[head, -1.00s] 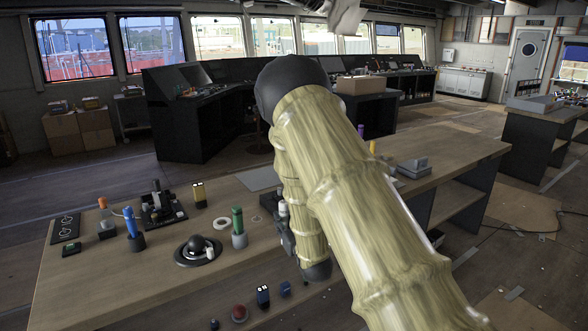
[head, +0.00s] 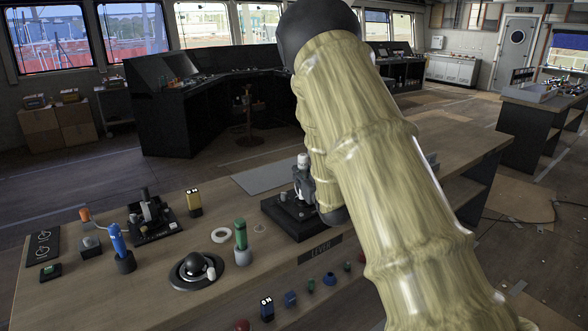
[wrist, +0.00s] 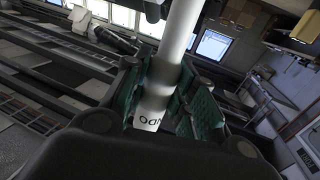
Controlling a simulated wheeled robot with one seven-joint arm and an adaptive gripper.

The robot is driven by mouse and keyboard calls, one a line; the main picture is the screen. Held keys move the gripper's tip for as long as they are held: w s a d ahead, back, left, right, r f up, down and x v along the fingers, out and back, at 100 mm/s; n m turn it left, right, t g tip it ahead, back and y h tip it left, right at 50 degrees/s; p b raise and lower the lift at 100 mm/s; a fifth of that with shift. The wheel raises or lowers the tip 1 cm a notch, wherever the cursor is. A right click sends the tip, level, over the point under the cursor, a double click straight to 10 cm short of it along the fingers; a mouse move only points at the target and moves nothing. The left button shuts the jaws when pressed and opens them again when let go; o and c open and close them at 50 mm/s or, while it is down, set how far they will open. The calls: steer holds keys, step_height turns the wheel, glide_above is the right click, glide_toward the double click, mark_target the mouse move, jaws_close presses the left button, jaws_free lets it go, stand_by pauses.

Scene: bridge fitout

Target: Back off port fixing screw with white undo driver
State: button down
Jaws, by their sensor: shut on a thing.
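My gripper (wrist: 170,92) is shut on the white undo driver (wrist: 181,38) in the wrist view. Its green-padded fingers lie on both sides of the white shaft, and dark letters, partly hidden, show near its lower end. The driver runs up out of the picture, so its far end is not seen. In the head view my arm hides most of the gripper. A grey shape with a white top (head: 303,161) shows left of the arm, over a black base (head: 285,210); I cannot tell whether it is my gripper or a lever. I cannot make out the port fixing screw.
A wooden bench (head: 150,285) carries a green-handled tool (head: 240,235), a blue-handled tool (head: 118,240), a tape roll (head: 225,235), a round black fitting (head: 192,268) and a joystick unit (head: 150,215). A "LEVER" label (head: 320,249) is on its front. Dark consoles (head: 190,120) stand behind.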

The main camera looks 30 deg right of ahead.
steer(key=shift+w+a+r, duration=0.1)
steer(key=shift+w+r, duration=0.05)
steer(key=shift+w, duration=0.1)
steer(key=shift+s, duration=0.1)
steer(key=shift+r, duration=0.1)
steer(key=shift+s+f+b, duration=0.15)
steer(key=shift+f+b, duration=0.15)
steer(key=shift+f, duration=0.1)
steer(key=shift+f+b, duration=1.8)
steer(key=shift+f, duration=1.15)
steer(key=shift+s+f+b, duration=0.1)
steer(key=shift+f+b, duration=0.2)
steer(key=shift+b, duration=0.05)
stand_by(1.2)
steer(key=shift+r, duration=0.2)
stand_by(0.6)
